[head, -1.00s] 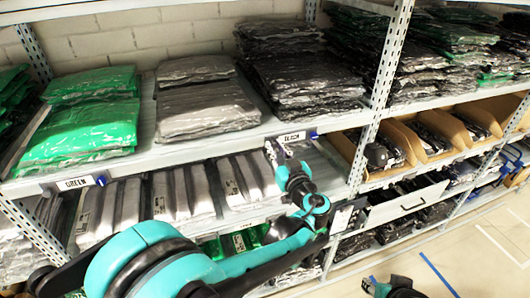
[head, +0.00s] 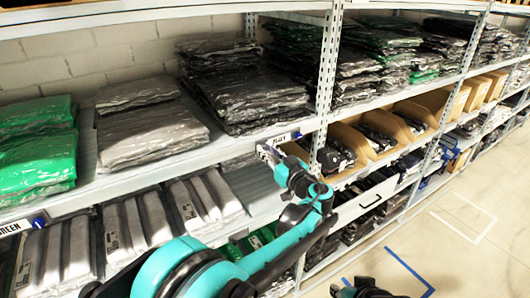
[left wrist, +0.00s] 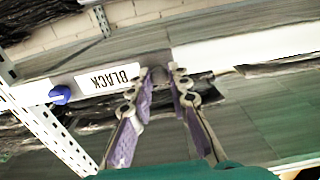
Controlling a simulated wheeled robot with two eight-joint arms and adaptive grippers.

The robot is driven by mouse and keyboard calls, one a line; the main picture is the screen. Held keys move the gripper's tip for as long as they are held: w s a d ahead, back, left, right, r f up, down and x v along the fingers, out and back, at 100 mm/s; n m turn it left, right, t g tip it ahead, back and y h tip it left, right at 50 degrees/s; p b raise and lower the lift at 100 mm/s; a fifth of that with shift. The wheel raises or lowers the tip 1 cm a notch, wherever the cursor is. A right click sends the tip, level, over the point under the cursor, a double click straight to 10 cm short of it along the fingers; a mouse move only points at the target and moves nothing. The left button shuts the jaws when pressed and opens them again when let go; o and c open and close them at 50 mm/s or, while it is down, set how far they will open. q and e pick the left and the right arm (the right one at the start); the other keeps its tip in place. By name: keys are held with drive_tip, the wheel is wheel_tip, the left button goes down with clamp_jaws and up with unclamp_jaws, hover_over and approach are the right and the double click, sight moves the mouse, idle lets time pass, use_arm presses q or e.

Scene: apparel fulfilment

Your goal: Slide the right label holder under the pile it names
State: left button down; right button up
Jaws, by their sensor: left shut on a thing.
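A white label holder reading BLACK (head: 280,139) sits at the upper shelf's front edge, with a blue piece at its right end. It shows upside down in the left wrist view (left wrist: 108,79). My left gripper (head: 266,150) is shut on the holder's end; in the left wrist view its fingers (left wrist: 161,72) are beside the lettering. The black pile (head: 240,88) lies above and slightly left of the holder, the grey pile (head: 150,125) further left, the green pile (head: 38,150) at far left. A second holder, GREEN (head: 17,228), is at the left edge. My right gripper (head: 362,289) is partly cut off.
A perforated upright post (head: 327,85) stands just right of the BLACK holder. More dark piles (head: 365,60) lie beyond it. Grey packs (head: 125,230) fill the lower shelf. Cardboard bins (head: 365,138) line the shelf to the right. The floor at right is open.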

use_arm(q)
drive_tip(key=c, duration=1.4)
unclamp_jaws()
drive_tip(key=v, duration=1.2)
